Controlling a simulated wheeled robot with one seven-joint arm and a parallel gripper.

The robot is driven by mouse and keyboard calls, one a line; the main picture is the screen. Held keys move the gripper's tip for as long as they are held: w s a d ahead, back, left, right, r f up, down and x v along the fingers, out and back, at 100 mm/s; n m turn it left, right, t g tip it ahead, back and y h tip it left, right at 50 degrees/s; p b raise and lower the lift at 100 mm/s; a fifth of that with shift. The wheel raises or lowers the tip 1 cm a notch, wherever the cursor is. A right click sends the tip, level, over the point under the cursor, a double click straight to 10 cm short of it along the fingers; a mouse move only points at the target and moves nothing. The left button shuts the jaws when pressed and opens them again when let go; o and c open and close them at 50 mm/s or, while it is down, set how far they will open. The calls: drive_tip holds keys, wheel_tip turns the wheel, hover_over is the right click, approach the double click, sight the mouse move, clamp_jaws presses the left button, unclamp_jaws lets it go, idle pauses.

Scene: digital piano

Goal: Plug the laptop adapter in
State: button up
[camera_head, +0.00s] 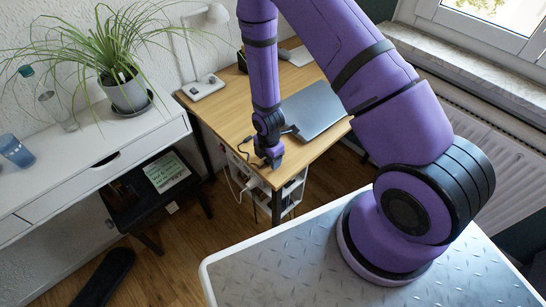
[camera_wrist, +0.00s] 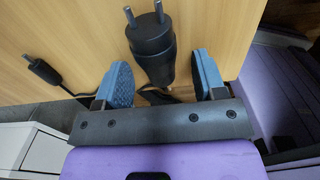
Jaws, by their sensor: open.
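A black two-pin plug (camera_wrist: 150,38) lies on the wooden desk in the wrist view, its two metal pins pointing away from my gripper. My gripper (camera_wrist: 163,76) is open, with one blue finger pad on each side of the plug's rear part; gaps show on both sides. In the head view my gripper (camera_head: 270,158) is low over the desk's front corner and hides most of the plug. A second, small black connector (camera_wrist: 42,70) on a thin cable lies to the left in the wrist view. A closed grey laptop (camera_head: 314,108) lies on the desk.
The wooden desk (camera_head: 232,110) holds a white lamp (camera_head: 203,87) at its back left. White cables (camera_head: 240,183) hang by a white rack under the desk's front edge. A white sideboard (camera_head: 85,155) with a potted plant (camera_head: 127,92) stands at left.

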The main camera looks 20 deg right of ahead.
drive_tip(key=shift+f, duration=0.25)
drive_tip(key=shift+c, duration=0.5)
drive_tip(key=c, duration=0.9)
drive_tip(key=shift+r, duration=0.1)
